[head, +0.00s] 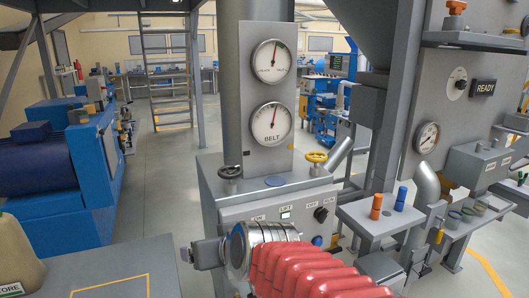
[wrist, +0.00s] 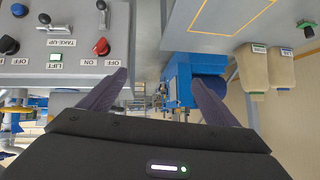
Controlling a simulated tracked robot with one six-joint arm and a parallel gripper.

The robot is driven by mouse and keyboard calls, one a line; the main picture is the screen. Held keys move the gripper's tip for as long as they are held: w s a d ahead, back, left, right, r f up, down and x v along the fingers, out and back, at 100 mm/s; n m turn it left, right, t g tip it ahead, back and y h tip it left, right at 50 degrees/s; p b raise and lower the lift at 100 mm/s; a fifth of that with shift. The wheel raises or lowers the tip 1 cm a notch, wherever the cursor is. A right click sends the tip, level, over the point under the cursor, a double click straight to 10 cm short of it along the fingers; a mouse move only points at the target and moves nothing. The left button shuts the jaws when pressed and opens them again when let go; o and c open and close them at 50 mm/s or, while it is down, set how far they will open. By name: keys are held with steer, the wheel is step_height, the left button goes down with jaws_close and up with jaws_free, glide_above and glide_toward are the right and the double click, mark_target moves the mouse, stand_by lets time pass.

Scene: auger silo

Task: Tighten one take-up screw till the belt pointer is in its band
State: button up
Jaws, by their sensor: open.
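The belt dial (head: 272,124), marked BELT, is on a grey upright panel in the head view. Its needle points up and slightly right; I cannot make out its band. Below it, a dark handwheel (head: 229,172) stands at the left of the grey cabinet top and a yellow handwheel (head: 317,157) at the right. These look like the take-up screws, but no label on them is readable. My gripper (wrist: 160,88) is open and empty in the wrist view, its two dark fingers wide apart. It is left of and below the handwheels, touching neither.
The control panel (head: 284,214) below the handwheels has a lit LIFT lamp and knobs. It shows upside down in the wrist view, with a red knob (wrist: 101,46). A second dial (head: 271,61) is above. Orange and blue pegs stand right. A blue machine (head: 60,165) is left.

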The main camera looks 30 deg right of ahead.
steer(key=s+f+g, duration=0.2)
steer(key=s+f, duration=0.1)
steer(key=s, duration=0.4)
steer(key=s+f+n+g, duration=0.1)
steer(key=s+f+g, duration=0.2)
steer(key=s, duration=0.5)
steer(key=shift+s+h, duration=0.2)
steer(key=shift+h, duration=0.2)
steer(key=shift+d+f, duration=0.1)
steer(key=shift+c, duration=0.2)
